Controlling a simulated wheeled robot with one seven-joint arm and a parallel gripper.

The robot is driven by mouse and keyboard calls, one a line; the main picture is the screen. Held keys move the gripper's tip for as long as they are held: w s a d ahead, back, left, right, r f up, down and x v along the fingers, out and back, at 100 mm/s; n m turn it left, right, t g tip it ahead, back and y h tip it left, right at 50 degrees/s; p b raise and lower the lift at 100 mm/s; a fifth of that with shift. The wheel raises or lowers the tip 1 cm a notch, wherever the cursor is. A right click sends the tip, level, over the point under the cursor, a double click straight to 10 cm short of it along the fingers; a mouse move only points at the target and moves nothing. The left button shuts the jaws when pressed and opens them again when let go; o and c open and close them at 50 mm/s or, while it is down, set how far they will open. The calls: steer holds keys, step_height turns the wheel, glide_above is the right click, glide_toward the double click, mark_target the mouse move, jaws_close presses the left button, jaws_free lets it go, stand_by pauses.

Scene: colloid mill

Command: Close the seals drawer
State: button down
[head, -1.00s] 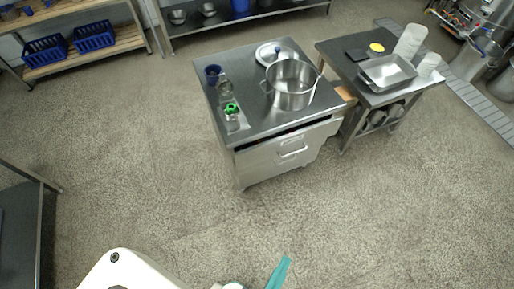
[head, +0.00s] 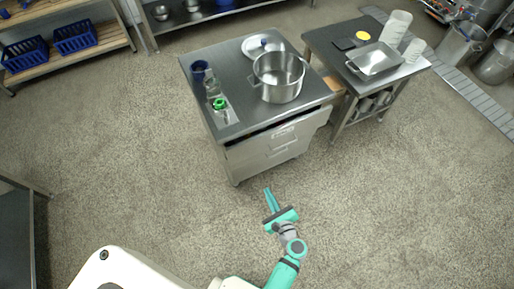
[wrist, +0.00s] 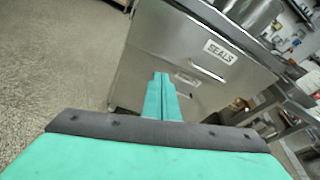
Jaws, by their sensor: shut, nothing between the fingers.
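The seals drawer (head: 291,132) is the top drawer of the steel cabinet (head: 232,165). In the head view a dark gap shows between its front and the worktop, so it appears to stand out a little. In the wrist view its front carries a SEALS label (wrist: 220,51), with a bar handle (wrist: 208,72) below. My gripper (head: 268,190) is shut and empty, its teal fingers pointing toward the cabinet from in front and apart from it. In the wrist view the fingers (wrist: 162,84) overlap the lower front of the cabinet.
A large pot (head: 278,82), a blue cup (head: 199,68) and a green-topped jar (head: 220,104) stand on the cabinet. A side table (head: 336,65) with a metal tray (head: 374,60) stands close to its right. The floor (head: 130,180) in front and left is clear.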

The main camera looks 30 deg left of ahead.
steer(key=w+a+r+m+y, duration=0.2)
steer(key=w+r+m+y, duration=0.15)
steer(key=w+r, duration=0.25)
glide_toward(252, 141)
steer(key=shift+n+t, duration=0.35)
steer(key=shift+t, duration=0.05)
steer(key=x, duration=0.4)
steer(key=f+x, duration=0.1)
steer(key=x, duration=0.1)
steer(key=shift+a, duration=0.25)
steer(key=shift+w, duration=0.1)
